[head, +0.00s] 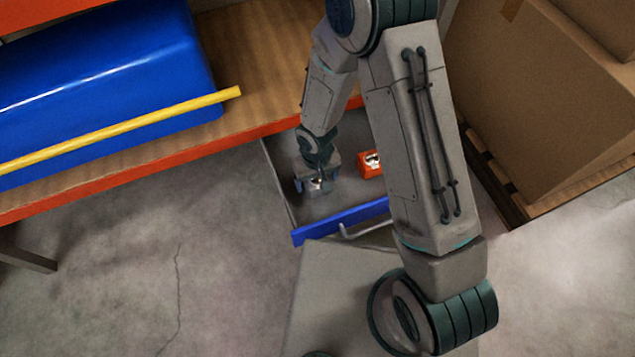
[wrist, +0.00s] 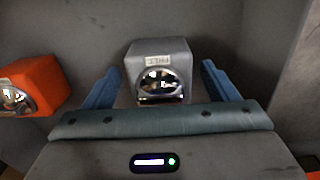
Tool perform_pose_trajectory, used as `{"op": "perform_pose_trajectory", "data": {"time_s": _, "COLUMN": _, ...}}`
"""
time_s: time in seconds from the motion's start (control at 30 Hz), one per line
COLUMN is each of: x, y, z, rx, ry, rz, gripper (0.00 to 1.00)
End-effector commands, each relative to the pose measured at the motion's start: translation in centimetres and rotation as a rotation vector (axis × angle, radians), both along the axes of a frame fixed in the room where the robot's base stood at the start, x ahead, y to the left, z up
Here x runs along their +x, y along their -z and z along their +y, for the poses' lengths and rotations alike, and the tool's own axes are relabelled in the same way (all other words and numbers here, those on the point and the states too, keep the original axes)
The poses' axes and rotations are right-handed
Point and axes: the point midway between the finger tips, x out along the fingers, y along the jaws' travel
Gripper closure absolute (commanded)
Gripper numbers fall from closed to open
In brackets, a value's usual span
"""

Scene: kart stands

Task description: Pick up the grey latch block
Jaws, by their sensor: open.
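The grey latch block (wrist: 158,55) shows in the wrist view, a grey box with a small white label and a shiny metal latch on its near face. It sits on the floor of an open drawer. My gripper (wrist: 158,85) is open, with one blue finger to the left of the block and one to the right. I cannot tell whether either finger touches it. In the head view my gripper (head: 317,184) is down inside the drawer and mostly covers the block.
An orange block (head: 370,163) with a metal latch lies in the drawer; it is left of my gripper in the wrist view (wrist: 35,85). The drawer's blue front (head: 330,222) and side walls enclose the space. A workbench (head: 262,97) with a blue box (head: 110,75) stands behind.

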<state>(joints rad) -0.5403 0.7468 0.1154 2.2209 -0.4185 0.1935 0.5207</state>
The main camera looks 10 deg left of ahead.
Motion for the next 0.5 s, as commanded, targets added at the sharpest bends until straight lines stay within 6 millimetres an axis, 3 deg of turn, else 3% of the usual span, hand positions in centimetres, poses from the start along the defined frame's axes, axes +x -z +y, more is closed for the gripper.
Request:
{"op": "perform_pose_trajectory", "data": {"time_s": 0.03, "x": 0.01, "y": -0.04, "z": 0.00, "rx": 0.000, "ry": 0.000, "rz": 0.000, "gripper": 0.28}}
{"op": "perform_pose_trajectory", "data": {"time_s": 0.2, "x": 0.00, "y": -0.04, "z": -0.01, "rx": 0.000, "ry": 0.000, "rz": 0.000, "gripper": 0.73}}
{"op": "perform_pose_trajectory", "data": {"time_s": 0.5, "x": 0.04, "y": -0.19, "z": 0.00, "rx": 0.000, "ry": 0.001, "rz": -0.001, "gripper": 0.73}}
